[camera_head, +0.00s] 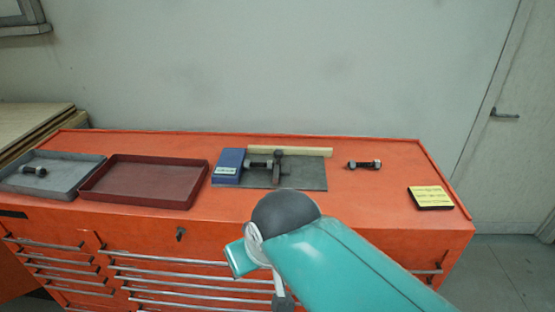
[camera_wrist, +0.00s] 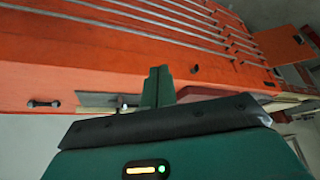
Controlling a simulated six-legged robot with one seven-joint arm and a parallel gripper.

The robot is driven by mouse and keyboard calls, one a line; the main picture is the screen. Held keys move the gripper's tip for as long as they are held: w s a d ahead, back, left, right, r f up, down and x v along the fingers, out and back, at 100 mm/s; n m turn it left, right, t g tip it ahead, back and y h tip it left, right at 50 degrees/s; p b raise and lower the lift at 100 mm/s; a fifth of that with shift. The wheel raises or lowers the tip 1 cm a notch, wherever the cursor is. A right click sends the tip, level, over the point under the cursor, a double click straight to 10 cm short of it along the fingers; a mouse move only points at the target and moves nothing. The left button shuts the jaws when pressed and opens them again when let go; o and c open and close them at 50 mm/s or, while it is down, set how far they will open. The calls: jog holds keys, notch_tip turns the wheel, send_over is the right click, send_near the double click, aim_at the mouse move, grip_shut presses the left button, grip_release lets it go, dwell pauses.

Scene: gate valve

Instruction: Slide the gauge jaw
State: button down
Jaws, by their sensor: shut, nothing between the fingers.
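The gauge stands on the orange cabinet top in the head view. It has a grey base plate (camera_head: 313,175), a blue block (camera_head: 228,165) at its left end and a dark upright jaw (camera_head: 277,167). A bolt (camera_head: 258,165) lies between the blue block and the jaw; whether it touches either is too small to tell. In the wrist view the plate (camera_wrist: 95,99) shows partly, behind my gripper (camera_wrist: 158,86). My gripper's green fingers are shut and empty, apart from the gauge. In the head view my arm shows in front of the cabinet.
A red-brown tray (camera_head: 145,197) lies empty left of the gauge. A grey tray (camera_head: 75,184) at far left holds a bolt (camera_head: 34,171). Another bolt (camera_head: 364,165) and a yellow-labelled pad (camera_head: 430,196) lie to the right. A pale strip (camera_head: 305,152) runs behind the gauge.

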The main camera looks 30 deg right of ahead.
jog(key=c, duration=1.6)
grip_release()
jog(key=shift+w+d+r, duration=0.1)
jog(key=shift+w+r, duration=0.05)
jog(key=shift+r, duration=0.05)
jog(key=o, duration=0.5)
jog(key=w+d+r, duration=0.1)
jog(key=w, duration=0.1)
jog(key=w+r, duration=0.1)
jog(key=w, duration=0.1)
jog(key=w+d+r, duration=0.1)
jog(key=w+r, duration=0.1)
jog(key=shift+d+r, duration=0.1)
jog(key=shift+d, duration=0.25)
notch_tip(320, 180, up, 3)
jog(key=n+g, duration=0.1)
jog(key=n, duration=0.1)
send_over(279, 152)
jog(key=s+d, duration=0.1)
jog(key=s, duration=0.5)
jog(key=shift+y, duration=0.4)
jog(key=x, duration=1.3)
jog(key=shift+w, duration=0.2)
